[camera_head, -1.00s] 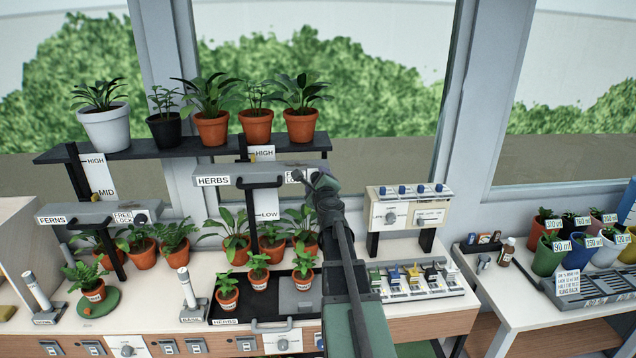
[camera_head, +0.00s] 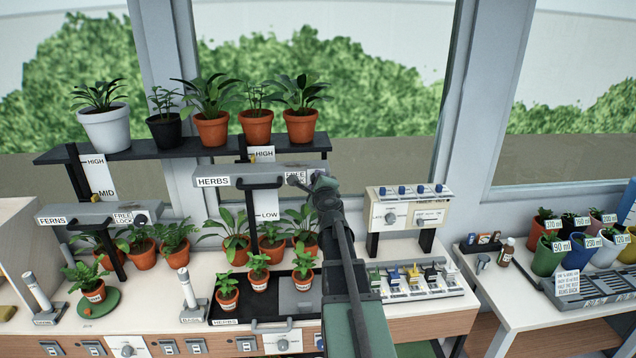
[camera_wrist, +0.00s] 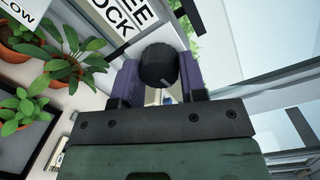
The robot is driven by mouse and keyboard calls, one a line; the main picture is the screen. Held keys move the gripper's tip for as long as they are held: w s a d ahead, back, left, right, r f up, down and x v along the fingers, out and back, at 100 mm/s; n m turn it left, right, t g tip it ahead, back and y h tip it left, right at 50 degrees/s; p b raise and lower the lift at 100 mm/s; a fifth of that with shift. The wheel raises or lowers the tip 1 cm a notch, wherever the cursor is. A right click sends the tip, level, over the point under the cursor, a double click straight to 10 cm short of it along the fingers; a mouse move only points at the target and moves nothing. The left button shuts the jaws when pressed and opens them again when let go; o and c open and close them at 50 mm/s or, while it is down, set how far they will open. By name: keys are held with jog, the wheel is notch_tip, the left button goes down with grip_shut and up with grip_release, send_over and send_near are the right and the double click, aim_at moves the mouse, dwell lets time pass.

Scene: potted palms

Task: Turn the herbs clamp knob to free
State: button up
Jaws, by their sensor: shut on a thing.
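The herbs clamp is a grey bar (camera_head: 232,170) with a HERBS label at its left end, in front of the upper shelf. My gripper (camera_head: 316,180) is at the right end of this bar, beside its FREE/LOCK label (camera_head: 295,178). In the wrist view the black ribbed knob (camera_wrist: 158,66) sits between the two purple finger pads of my gripper (camera_wrist: 158,88). My gripper is shut on the knob. The label (camera_wrist: 128,22) shows there only in part. The knob's pointer cannot be made out, so its setting is unclear.
A height scale (camera_head: 266,200) marked HIGH and LOW stands behind the bar. Potted plants (camera_head: 236,240) stand below it and others on the shelf (camera_head: 170,151) above. The ferns bar (camera_head: 90,212) is at left. A control box (camera_head: 408,208) stands to the right.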

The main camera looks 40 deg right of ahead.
jog(key=shift+w+a+r+n+g+h+p, duration=0.1)
jog(key=shift+n+g+h+p, duration=0.25)
jog(key=shift+n, duration=3.3)
jog(key=shift+n+g+h+p, duration=0.15)
jog(key=shift+n+g+p, duration=0.25)
jog(key=shift+n, duration=3.25)
jog(key=o, duration=0.9)
jog(key=p+v, duration=0.1)
jog(key=v, duration=1)
